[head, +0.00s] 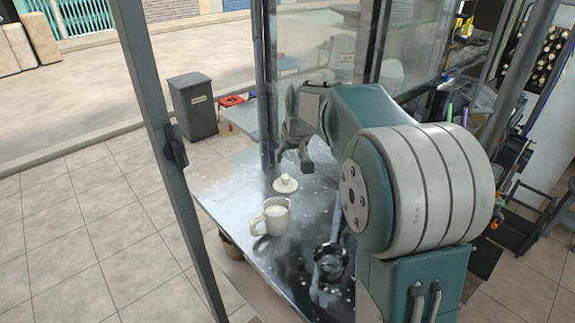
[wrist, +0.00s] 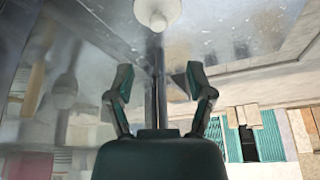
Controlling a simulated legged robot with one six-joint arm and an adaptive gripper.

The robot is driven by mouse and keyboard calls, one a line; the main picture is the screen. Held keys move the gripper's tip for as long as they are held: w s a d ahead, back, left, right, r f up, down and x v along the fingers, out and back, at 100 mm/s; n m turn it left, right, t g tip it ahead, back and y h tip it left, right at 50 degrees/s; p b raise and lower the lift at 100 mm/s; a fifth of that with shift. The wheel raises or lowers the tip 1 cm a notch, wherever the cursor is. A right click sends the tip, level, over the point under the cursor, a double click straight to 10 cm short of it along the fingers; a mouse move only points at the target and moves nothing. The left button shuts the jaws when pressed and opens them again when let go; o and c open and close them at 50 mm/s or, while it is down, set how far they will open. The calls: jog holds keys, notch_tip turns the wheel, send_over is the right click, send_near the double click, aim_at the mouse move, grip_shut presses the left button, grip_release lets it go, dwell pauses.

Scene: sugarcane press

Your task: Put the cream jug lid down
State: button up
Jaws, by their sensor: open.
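The cream jug lid (head: 285,184) is a small white disc with a round knob, lying on the metal table behind the jug. It also shows at the top edge of the wrist view (wrist: 157,12), beyond my fingertips. The cream jug (head: 271,217) is a white mug-like vessel with a handle on its left, standing upright and open with pale contents. My gripper (head: 294,158) is open and empty, above and just behind the lid, apart from it. In the wrist view its two fingers (wrist: 158,84) are spread with nothing between them.
The shiny metal table (head: 235,190) has free room left of the jug. A dark round object (head: 330,262) sits at the front right. A grey post (head: 160,130) stands at the left, and glass panels (head: 315,50) with a frame rise behind.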

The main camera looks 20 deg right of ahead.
jog(key=s+a+r, duration=0.2)
jog(key=s+r, duration=0.1)
jog(key=s, duration=0.5)
jog(key=s+a+r, duration=0.3)
jog(key=s, duration=0.4)
jog(key=s+a+f, duration=0.1)
jog(key=s+f, duration=0.1)
jog(key=s, duration=0.6)
jog(key=s+a+f+t, duration=0.1)
jog(key=s+f, duration=0.1)
jog(key=s, duration=0.7)
jog(key=shift+f, duration=0.25)
